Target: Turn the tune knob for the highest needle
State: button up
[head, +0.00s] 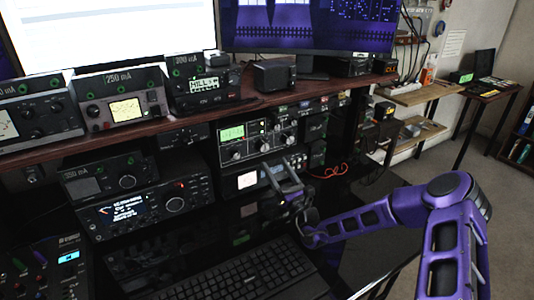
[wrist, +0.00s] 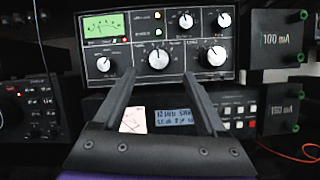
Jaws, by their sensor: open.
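The tuner (head: 258,137) is a dark-faced box with a lit green needle meter (wrist: 104,27) and several pale round knobs; it also shows in the wrist view (wrist: 128,48). The needle is too small to read exactly. The lower middle knob (wrist: 158,57) lies between my fingers in the picture; other large knobs sit at the lower left (wrist: 103,65) and lower right (wrist: 215,56). The labels are unreadable, so I cannot tell which is the tune knob. My gripper (head: 283,168) is open and empty in front of the tuner; its fingers (wrist: 160,74) point at the panel, apparently apart from it.
Below the tuner is a unit with a pale meter and a blue text display (wrist: 175,117). Boxes marked 100 mA (wrist: 277,41) and 150 mA stand to the right. A radio (head: 145,207) is on the left, a keyboard (head: 235,275) in front. A shelf (head: 200,113) runs above.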

aim_at(265, 149)
jog(key=x, duration=0.6)
jog(key=shift+w+a+b, duration=0.15)
jog(key=shift+b, duration=0.2)
grip_shut()
jog(key=shift+r+m+h+p, duration=0.35)
jog(key=shift+m+p, duration=0.45)
jog(key=shift+p, duration=0.4)
jog(key=m+t+h+p, duration=0.1)
jog(key=m+p, duration=0.2)
jog(key=m, duration=0.1)
jog(key=shift+a+f+h, duration=0.1)
jog(key=shift+h, duration=0.25)
jog(key=shift+f, duration=0.15)
